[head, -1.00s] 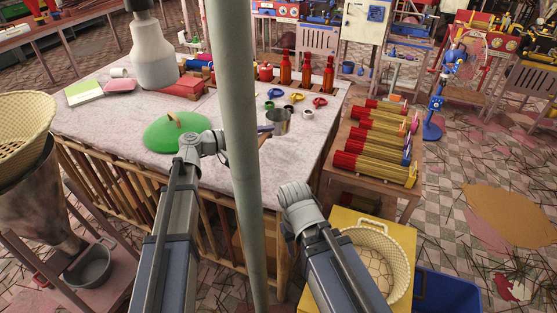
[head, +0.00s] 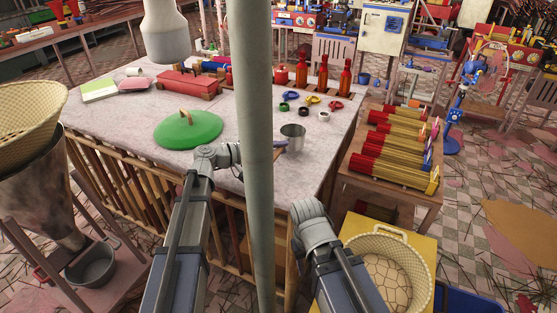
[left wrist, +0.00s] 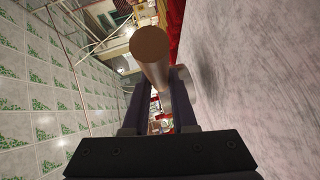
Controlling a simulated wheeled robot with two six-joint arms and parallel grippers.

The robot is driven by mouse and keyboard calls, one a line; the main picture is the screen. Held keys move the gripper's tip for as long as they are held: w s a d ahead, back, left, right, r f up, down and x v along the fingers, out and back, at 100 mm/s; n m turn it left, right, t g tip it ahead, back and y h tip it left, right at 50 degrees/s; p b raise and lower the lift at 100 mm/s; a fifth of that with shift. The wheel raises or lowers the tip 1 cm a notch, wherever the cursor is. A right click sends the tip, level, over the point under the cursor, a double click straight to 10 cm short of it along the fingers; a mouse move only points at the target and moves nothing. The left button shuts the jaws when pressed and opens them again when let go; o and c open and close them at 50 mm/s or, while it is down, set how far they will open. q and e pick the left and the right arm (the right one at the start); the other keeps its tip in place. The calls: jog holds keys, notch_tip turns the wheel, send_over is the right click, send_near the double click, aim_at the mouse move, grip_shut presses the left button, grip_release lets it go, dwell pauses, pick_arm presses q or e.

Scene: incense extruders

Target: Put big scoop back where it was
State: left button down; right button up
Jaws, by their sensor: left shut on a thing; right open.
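The big scoop, a grey metal cup (head: 292,138), shows just right of the grey pole in the head view, over the right part of the worktable with its mouth up. My left gripper (head: 280,147) reaches to it from behind the pole, which hides most of the gripper and the handle. In the left wrist view, the gripper (left wrist: 158,80) is shut on a brown, round-ended cylinder (left wrist: 151,50), seemingly the scoop's handle. The tabletop lies along the right of that view. My right arm ends low in the head view; its jaws are hidden.
The grey pole (head: 257,200) stands between my arms. On the table (head: 120,118) are a green lid (head: 180,132), a red case (head: 188,84), bottles (head: 322,77) and small coloured rings (head: 312,100). A stand with red-and-gold tubes (head: 395,155) and a woven basket (head: 412,255) are to the right.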

pick_arm(q)
jog(key=shift+f+b, duration=1.25)
jog(key=shift+f, duration=0.35)
jog(key=shift+f, duration=0.25)
jog(key=c, duration=0.7)
grip_release()
jog(key=shift+r, duration=0.1)
jog(key=shift+r, duration=0.2)
jog(key=p+v, duration=0.1)
jog(key=v, duration=1.1)
jog(key=shift+p, duration=0.35)
